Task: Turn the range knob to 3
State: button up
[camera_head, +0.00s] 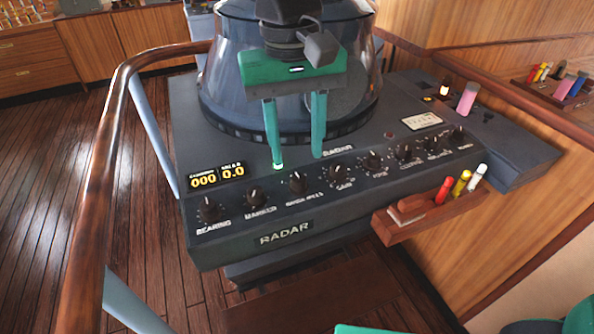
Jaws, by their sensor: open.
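The radar console (240,242) fills the middle of the head view, with a row of black knobs along its front panel. The range knob (298,182) is the third from the left, above a label that seems to read "RANGE MILES". Its pointer setting is too small to read. My green gripper (297,161) is open and empty, fingers pointing down. In the picture its two fingertips lie just above and to either side of the range knob. I cannot tell their exact height over the panel; no contact with the knob shows.
The marker knob (256,195) and gain knob (337,173) flank the range knob closely. The round radar housing (225,95) stands behind my gripper. A wooden handrail (110,120) curves around the left. A small wooden tray (395,229) with colored markers juts out at the right.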

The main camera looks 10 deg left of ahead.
aim_at(299, 179)
notch_tip(299, 179, down, 6)
jog(key=shift+d+f, duration=0.1)
jog(key=shift+d, duration=0.05)
dwell(0.3)
grip_shut()
